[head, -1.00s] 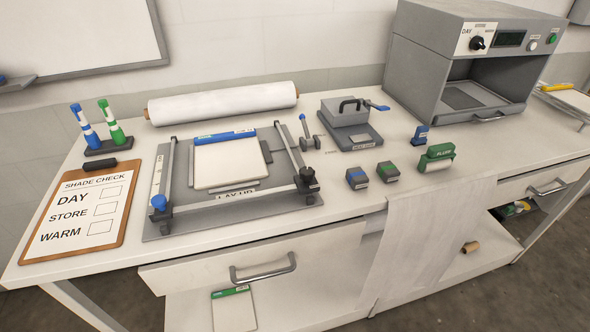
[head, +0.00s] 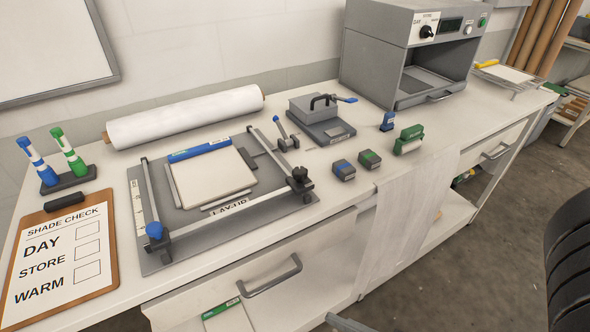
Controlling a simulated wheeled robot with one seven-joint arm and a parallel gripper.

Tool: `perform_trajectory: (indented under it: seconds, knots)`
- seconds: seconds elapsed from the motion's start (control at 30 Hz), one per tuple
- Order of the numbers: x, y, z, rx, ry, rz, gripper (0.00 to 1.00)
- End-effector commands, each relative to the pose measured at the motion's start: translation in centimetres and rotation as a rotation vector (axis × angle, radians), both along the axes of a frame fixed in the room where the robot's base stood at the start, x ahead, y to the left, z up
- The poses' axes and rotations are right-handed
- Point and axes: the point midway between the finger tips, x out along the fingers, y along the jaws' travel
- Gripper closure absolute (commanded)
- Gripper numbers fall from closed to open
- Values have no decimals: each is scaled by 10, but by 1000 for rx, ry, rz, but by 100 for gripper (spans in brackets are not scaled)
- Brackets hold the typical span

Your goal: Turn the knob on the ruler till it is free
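The grey lay-up board (head: 192,226) lies on the bench with a metal rail along each side. A straight bar (head: 232,214) crosses its front between the rails and looks like the ruler. A black knob (head: 299,175) stands on the bar's right end. A blue knob (head: 154,230) sits at its left end. I cannot tell how tight either knob is. A pale sheet stack (head: 213,174) with a blue edge strip lies on the board behind the bar. My gripper is not in view; only a black ribbed part, apparently of my arm, shows at the right edge.
A white roll (head: 185,117) lies behind the board. A blue-ended lever (head: 284,132) stands at its back right. Small blue and green blocks (head: 343,170) (head: 370,159) sit to the right. The clipboard (head: 62,258) is at left. A drawer handle (head: 271,276) protrudes in front.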

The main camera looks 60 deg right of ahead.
Motion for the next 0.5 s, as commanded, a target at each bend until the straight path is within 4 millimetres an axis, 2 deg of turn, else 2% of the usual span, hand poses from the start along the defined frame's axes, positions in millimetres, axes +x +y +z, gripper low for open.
perform_trajectory:
  seconds: [0.27, 0.37, 0.5]
  knots:
    - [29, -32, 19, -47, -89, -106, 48]
    - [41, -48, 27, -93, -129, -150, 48]
    - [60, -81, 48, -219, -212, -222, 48]
